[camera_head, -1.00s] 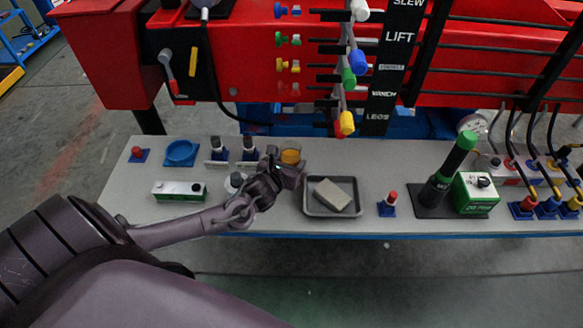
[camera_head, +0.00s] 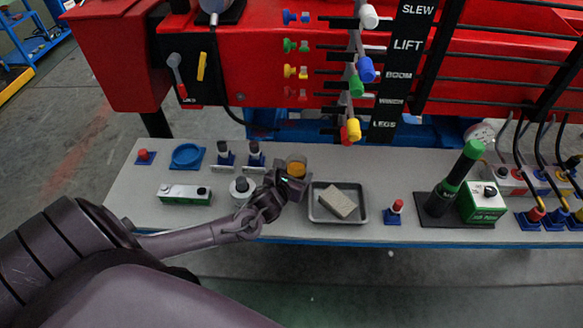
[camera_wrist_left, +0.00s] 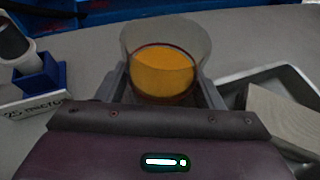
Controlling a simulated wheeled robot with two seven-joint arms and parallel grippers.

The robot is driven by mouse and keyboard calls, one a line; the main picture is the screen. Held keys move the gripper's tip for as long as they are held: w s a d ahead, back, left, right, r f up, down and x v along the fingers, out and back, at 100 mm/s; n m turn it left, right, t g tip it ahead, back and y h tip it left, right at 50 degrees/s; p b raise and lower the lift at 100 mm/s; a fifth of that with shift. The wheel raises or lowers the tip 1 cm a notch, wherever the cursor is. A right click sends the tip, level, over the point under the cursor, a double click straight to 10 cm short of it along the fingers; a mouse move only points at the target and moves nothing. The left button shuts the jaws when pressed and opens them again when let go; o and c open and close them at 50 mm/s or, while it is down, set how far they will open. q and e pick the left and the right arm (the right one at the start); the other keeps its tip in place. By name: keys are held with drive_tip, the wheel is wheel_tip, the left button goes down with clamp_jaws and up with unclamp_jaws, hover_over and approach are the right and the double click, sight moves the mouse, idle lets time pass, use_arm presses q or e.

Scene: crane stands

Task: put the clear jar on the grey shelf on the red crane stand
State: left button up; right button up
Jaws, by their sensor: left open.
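The clear jar (camera_head: 297,163) with orange contents stands upright on the grey shelf (camera_head: 333,232) of the red crane stand (camera_head: 250,65). In the left wrist view the jar (camera_wrist_left: 165,58) is straight ahead, between the two fingers of my left gripper (camera_wrist_left: 168,85). My left gripper (camera_head: 291,183) is at the jar's near side in the head view. It is open, with a finger to each side of the jar; contact cannot be told. The jar's lower front is partly hidden by the gripper. My right gripper is not in view.
A grey tray (camera_head: 317,214) holding a tan block (camera_head: 339,202) lies just right of the jar. A blue round dish (camera_head: 187,155), a green and white box (camera_head: 184,195) and a white round item (camera_head: 241,187) are to the left. A red-topped piece (camera_head: 395,211) stands right of the tray.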

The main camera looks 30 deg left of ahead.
use_arm(q)
drive_tip(key=v, duration=1.2)
